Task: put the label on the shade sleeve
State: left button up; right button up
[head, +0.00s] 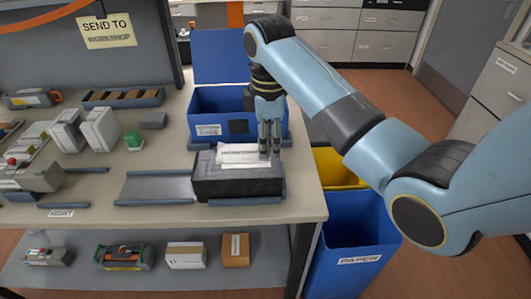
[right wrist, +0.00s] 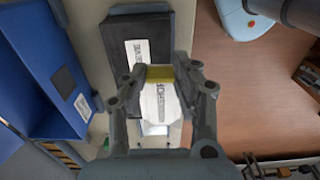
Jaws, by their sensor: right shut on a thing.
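The dark grey box that looks like the shade sleeve (head: 238,187) lies at the front right of the table. White printed label pieces (head: 240,152) show on and above its top in the head view. My right gripper (head: 269,152) points down over the box's right part. In the right wrist view my right gripper (right wrist: 160,75) is shut on a white printed label (right wrist: 160,104) with a yellow part between the fingertips. Another white printed piece (right wrist: 139,54) lies flat on the dark box (right wrist: 118,28). Whether the held label touches the box is unclear. My left gripper is out of view.
An open blue bin (head: 203,107) stands right behind the box. An empty grey tray (head: 155,188) lies to its left. Left are grey cartridges (head: 100,130) and a green-topped piece (head: 133,140). A blue paper bin (head: 355,240) and a yellow bin (head: 335,165) stand beyond the table's right edge.

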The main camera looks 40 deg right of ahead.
jog(key=w+d+f, duration=0.2)
jog(key=w, duration=0.1)
jog(key=shift+f, duration=0.1)
notch_tip(320, 180, down, 3)
jog(key=shift+s+f, duration=0.1)
jog(key=shift+f, duration=0.5)
jog(key=o, duration=0.7)
jog(key=shift+c, duration=0.2)
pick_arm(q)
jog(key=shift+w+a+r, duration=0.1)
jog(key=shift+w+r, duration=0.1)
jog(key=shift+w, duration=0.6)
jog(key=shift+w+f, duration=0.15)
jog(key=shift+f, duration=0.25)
pick_arm(e)
notch_tip(320, 180, up, 12)
